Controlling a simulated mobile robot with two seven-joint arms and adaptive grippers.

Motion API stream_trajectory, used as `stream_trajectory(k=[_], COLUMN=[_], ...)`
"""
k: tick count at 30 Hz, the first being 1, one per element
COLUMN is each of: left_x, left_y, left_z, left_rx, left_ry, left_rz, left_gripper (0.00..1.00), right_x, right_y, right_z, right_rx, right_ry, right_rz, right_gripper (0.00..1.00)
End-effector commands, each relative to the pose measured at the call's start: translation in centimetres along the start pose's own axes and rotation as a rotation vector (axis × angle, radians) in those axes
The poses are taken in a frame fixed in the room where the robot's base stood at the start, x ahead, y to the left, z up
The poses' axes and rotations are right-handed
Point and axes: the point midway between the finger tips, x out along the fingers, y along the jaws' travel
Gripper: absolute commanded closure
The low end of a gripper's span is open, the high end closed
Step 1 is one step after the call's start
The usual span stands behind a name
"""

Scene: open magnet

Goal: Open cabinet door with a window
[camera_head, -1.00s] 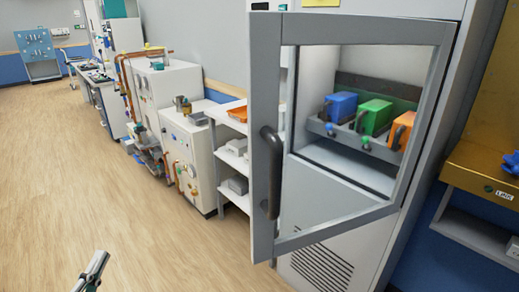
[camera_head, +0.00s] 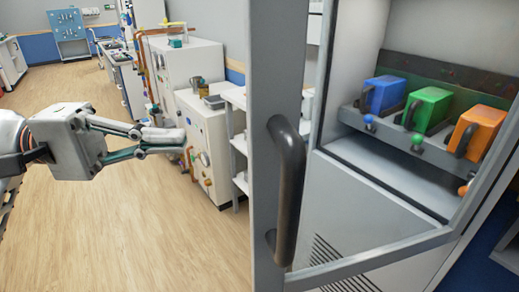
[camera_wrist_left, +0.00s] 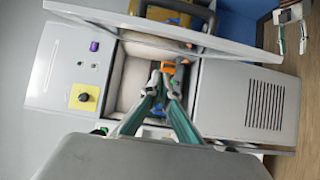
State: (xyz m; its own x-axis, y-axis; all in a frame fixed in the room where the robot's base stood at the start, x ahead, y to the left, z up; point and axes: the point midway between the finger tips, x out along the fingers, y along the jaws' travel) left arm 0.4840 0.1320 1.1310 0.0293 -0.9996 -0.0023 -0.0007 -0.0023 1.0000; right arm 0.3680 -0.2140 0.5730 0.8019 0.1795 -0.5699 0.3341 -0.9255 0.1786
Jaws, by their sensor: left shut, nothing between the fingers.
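The grey cabinet door (camera_head: 275,85) stands ajar, swung out from the cabinet. Its dark vertical handle (camera_head: 290,190) is on its left side. Blue (camera_head: 386,93), green (camera_head: 428,109) and orange (camera_head: 474,130) blocks show through its window. My left gripper (camera_head: 182,137) is shut and empty, left of the door and apart from the handle. In the left wrist view, the closed fingers (camera_wrist_left: 166,78) point toward the open cabinet interior (camera_wrist_left: 135,75), and the door (camera_wrist_left: 200,38) juts out above it. My right gripper (camera_wrist_left: 292,32) is open and empty at the top right there.
White machines (camera_head: 205,125) and a shelf (camera_head: 238,145) stand along the wall left of the cabinet. The wooden floor (camera_head: 130,235) at the left is clear. The door's outer edge projects toward me.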

Motion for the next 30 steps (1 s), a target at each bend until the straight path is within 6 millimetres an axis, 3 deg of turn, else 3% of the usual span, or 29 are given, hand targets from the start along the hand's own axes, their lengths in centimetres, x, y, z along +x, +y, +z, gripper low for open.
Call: stream_trajectory(k=[5, 18, 24, 30], left_x=[1.9, 10.3, 10.6, 10.8], left_y=[0.4, 0.5, 0.3, 0.1], left_z=[0.2, 0.3, 3.0, 3.9], left_rx=[0.006, 0.003, 0.001, -0.001], left_ry=[-0.004, -0.005, -0.003, -0.002], left_rz=[0.002, 0.005, 0.003, 0.003], left_gripper=[1.0, 1.0, 1.0, 1.0], right_x=[-0.3, -1.1, -1.1, -1.1], right_y=[0.0, -0.5, -0.2, -0.2], right_z=[-0.5, 0.9, 0.2, 0.3], right_rx=[0.002, 0.021, 0.024, 0.026], right_ry=[0.003, -0.036, -0.025, -0.025], right_rz=[0.001, 0.002, 0.005, 0.002], right_gripper=[0.6, 0.6, 0.6, 0.6])
